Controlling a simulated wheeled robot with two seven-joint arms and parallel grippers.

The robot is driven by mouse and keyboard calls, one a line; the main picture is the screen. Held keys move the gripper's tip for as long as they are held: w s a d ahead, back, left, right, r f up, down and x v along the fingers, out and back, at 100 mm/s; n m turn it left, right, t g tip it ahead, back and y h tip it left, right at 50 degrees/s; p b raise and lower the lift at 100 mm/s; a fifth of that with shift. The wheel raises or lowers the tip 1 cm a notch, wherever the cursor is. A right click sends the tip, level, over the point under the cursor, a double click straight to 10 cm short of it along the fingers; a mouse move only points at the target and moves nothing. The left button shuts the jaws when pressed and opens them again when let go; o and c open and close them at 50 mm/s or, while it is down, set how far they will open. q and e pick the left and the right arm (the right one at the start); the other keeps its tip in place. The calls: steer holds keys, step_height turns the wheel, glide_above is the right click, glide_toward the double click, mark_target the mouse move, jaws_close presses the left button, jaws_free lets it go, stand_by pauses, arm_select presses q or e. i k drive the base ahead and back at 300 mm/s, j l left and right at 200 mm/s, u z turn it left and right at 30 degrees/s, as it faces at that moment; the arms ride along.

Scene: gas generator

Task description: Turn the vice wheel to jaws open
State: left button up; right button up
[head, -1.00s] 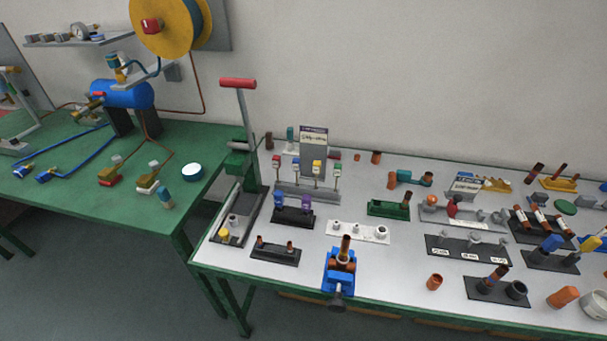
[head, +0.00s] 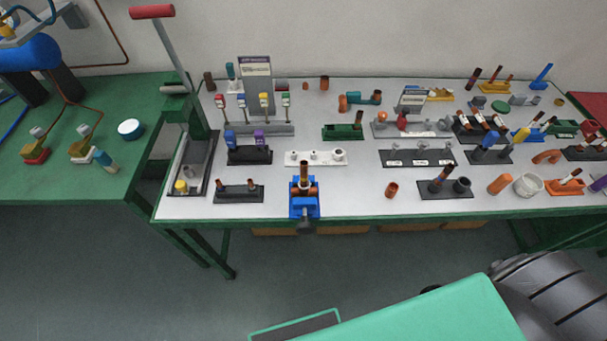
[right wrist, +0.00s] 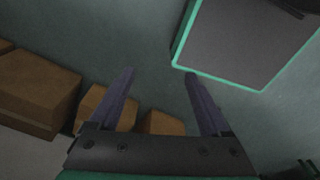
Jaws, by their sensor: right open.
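The blue vice (head: 304,205) is fixed at the front edge of the white-topped bench in the head view. An upright copper-brown piece (head: 304,172) stands at its jaws. Its dark wheel (head: 305,227) faces the front, below the bench edge; its details are too small to tell. My right gripper (right wrist: 160,75) shows in the right wrist view, its two fingers apart with nothing between them. The vice is not in that view. My left gripper is in no view.
The white bench top (head: 270,206) carries many small fittings and holders. A tall lever tool with a red handle (head: 152,12) stands left of the vice. A green table (head: 60,185) adjoins on the left. Brown boxes (right wrist: 38,92) show in the right wrist view.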

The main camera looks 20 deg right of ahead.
mark_target(305, 229)
steer(key=l+u, duration=0.25)
steer(key=l, duration=0.4)
steer(key=k+l+u, duration=0.25)
steer(key=l, duration=0.35)
steer(key=k, duration=0.3)
